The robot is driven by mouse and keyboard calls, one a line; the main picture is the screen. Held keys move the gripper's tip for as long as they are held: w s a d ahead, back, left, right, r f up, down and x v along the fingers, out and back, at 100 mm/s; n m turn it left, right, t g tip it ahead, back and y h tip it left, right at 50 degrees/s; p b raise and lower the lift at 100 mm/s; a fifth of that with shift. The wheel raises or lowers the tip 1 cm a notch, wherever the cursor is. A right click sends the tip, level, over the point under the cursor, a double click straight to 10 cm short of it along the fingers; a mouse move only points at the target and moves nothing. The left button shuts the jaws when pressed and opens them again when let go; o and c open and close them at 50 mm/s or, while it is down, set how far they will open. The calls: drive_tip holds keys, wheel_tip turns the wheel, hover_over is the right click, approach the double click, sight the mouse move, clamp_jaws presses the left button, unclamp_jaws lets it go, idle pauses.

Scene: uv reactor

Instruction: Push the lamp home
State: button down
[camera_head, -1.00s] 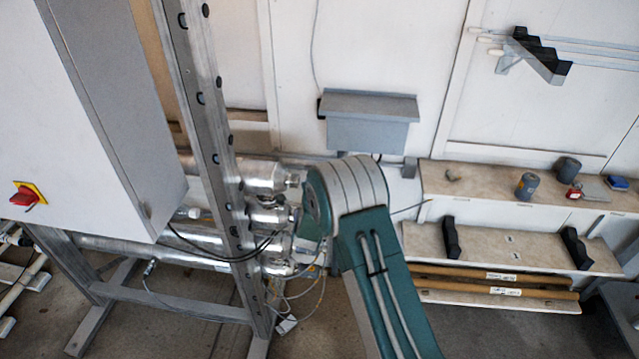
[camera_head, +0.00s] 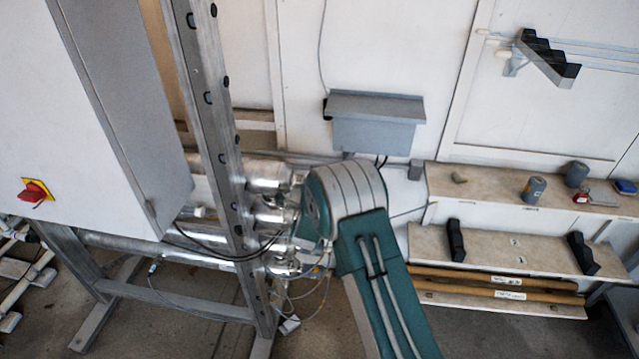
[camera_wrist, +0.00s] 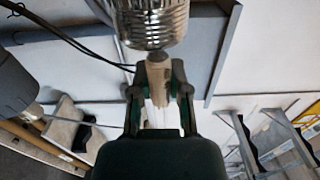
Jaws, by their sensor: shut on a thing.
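In the wrist view my gripper (camera_wrist: 159,92) is shut on the lamp. The lamp's beige end (camera_wrist: 158,72) shows between the fingertips, with a thin pale part running back towards the palm. Its far end meets the ribbed metal end of a reactor tube (camera_wrist: 152,28); how deep it sits inside is hidden. In the head view several shiny reactor tubes (camera_head: 268,170) lie behind the steel upright, their ends pointing right. My teal arm covers the gripper and lamp there.
Dark cables (camera_wrist: 62,38) hang left of the tube in the wrist view. In the head view a perforated steel upright (camera_head: 213,110) and grey cabinet (camera_head: 100,120) stand left. A grey wall box (camera_head: 375,120) and a shelf (camera_head: 470,185) with small items are right.

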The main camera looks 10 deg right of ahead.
drive_tip(key=shift+w+a, duration=0.15)
drive_tip(key=shift+a, duration=0.4)
drive_tip(key=shift+w+a, duration=0.15)
drive_tip(key=shift+a, duration=0.4)
idle(0.5)
drive_tip(key=c, duration=0.5)
unclamp_jaws()
drive_tip(key=shift+c, duration=0.2)
drive_tip(key=v, duration=1.2)
drive_tip(key=s+d+r+n+g+y, duration=0.25)
drive_tip(key=s+r+n, duration=0.2)
drive_tip(key=r, duration=0.45)
drive_tip(key=s+d+r+n+g+y, duration=0.1)
drive_tip(key=s+r+n+g+y, duration=0.25)
drive_tip(key=r+n, duration=0.35)
drive_tip(key=s+d+r+n+g, duration=0.1)
drive_tip(key=s+d+n+g, duration=0.1)
drive_tip(key=s, duration=0.7)
drive_tip(key=s+d+r+n+g, duration=0.2)
drive_tip(key=s+d+n, duration=0.2)
drive_tip(key=s, duration=0.4)
drive_tip(key=s+d+r+n+g+h, duration=0.1)
drive_tip(key=s+d+r+n, duration=0.1)
drive_tip(key=s, duration=0.7)
drive_tip(key=shift+s+d+r+n+g, duration=0.15)
drive_tip(key=shift+s+d+n+g, duration=0.2)
drive_tip(key=shift+n, duration=0.5)
